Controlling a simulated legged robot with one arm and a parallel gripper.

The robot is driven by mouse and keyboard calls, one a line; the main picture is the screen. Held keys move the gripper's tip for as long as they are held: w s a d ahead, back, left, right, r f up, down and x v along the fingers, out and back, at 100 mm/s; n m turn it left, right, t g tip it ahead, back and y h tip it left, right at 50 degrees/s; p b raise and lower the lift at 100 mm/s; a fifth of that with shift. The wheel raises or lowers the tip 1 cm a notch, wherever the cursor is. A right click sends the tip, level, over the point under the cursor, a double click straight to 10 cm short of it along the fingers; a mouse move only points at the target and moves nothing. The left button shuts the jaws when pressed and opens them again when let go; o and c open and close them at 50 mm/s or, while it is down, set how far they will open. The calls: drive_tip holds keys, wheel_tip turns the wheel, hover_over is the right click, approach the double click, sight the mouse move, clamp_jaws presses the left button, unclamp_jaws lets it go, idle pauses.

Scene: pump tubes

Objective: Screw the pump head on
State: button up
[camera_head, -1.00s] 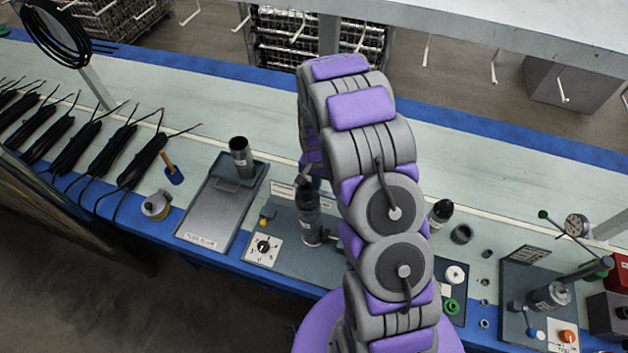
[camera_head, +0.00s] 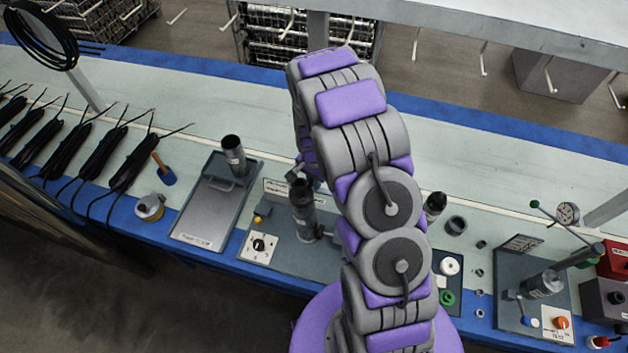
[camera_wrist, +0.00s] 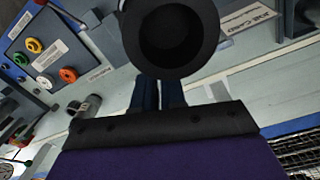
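A dark cylinder (camera_head: 304,212) stands upright on the grey fixture plate left of my arm in the head view. Its dark upper part (camera_wrist: 170,35) fills the top of the wrist view, showing a round, hollow end. I cannot tell whether this upper part is the pump head or the tube's own end. My gripper (camera_wrist: 159,88) has two dark blue fingers close together, with a narrow gap. They reach up to the dark part, which hides their tips, so I cannot see whether they grip it. My arm mostly hides the gripper in the head view.
A grey tray (camera_head: 196,224) with an upright dark cylinder (camera_head: 233,156) is to the left. A dark-topped cylinder (camera_head: 435,206) stands right of my arm. A gauge fixture (camera_head: 515,310) is farther right. Black cable bundles (camera_head: 92,158) line the left bench.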

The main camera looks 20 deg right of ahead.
drive_tip(key=w+a+n, duration=0.1)
drive_tip(key=a+n, duration=0.2)
drive_tip(key=n, duration=0.6)
drive_tip(key=w+a+n+g, duration=0.1)
drive_tip(key=a+n, duration=0.3)
drive_tip(key=n, duration=0.5)
drive_tip(key=shift+w+a+f, duration=0.2)
drive_tip(key=shift+w+f, duration=0.1)
drive_tip(key=shift+w, duration=0.25)
drive_tip(key=shift+c, duration=0.3)
clamp_jaws()
